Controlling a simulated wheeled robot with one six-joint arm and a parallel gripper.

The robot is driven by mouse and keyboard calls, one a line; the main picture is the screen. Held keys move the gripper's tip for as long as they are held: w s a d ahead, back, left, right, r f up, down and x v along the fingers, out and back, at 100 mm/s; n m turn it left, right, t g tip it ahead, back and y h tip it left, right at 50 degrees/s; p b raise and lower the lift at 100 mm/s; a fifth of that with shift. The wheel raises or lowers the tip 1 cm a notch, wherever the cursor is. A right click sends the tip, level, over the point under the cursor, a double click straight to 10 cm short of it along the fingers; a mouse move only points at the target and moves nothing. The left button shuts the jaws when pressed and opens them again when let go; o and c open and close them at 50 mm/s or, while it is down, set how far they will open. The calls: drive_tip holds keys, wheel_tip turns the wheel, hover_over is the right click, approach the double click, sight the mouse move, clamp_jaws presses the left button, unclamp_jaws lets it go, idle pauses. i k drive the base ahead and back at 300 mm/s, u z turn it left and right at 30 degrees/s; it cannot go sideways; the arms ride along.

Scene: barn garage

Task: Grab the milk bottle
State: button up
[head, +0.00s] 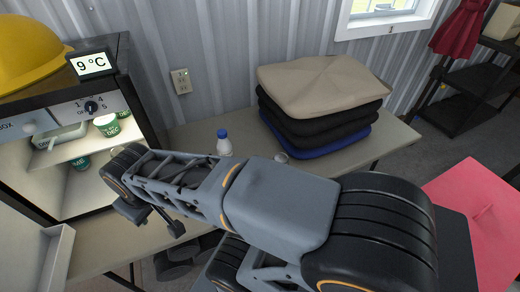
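The milk bottle (224,143) is small and white with a blue cap. It stands upright on the table, left of the stacked cushions, and its lower part is hidden behind my arm. My gripper (153,220) is at the far left end of my arm, pointing down in front of the small fridge. It is left of the bottle and nearer to me, clearly apart from it. Dark finger parts show, but their gap is not clear. I see nothing held in it.
The small fridge (70,113) stands open at left, with green-and-white tubs (107,125) inside and a yellow hard hat (28,52) on top. Cushions (318,88) are stacked on the table (190,135). A small cup-like item (282,157) sits near them. A corrugated wall closes the back.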

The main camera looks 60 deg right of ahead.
sight(224, 147)
drive_tip(key=z, duration=2.85)
drive_tip(key=k, duration=0.5)
drive_tip(key=u, duration=1.05)
drive_tip(key=i, duration=0.45)
drive_tip(key=z, duration=0.1)
drive_tip(key=k, duration=0.35)
drive_tip(key=u, duration=0.55)
drive_tip(key=i, duration=0.3)
drive_tip(key=z, duration=0.2)
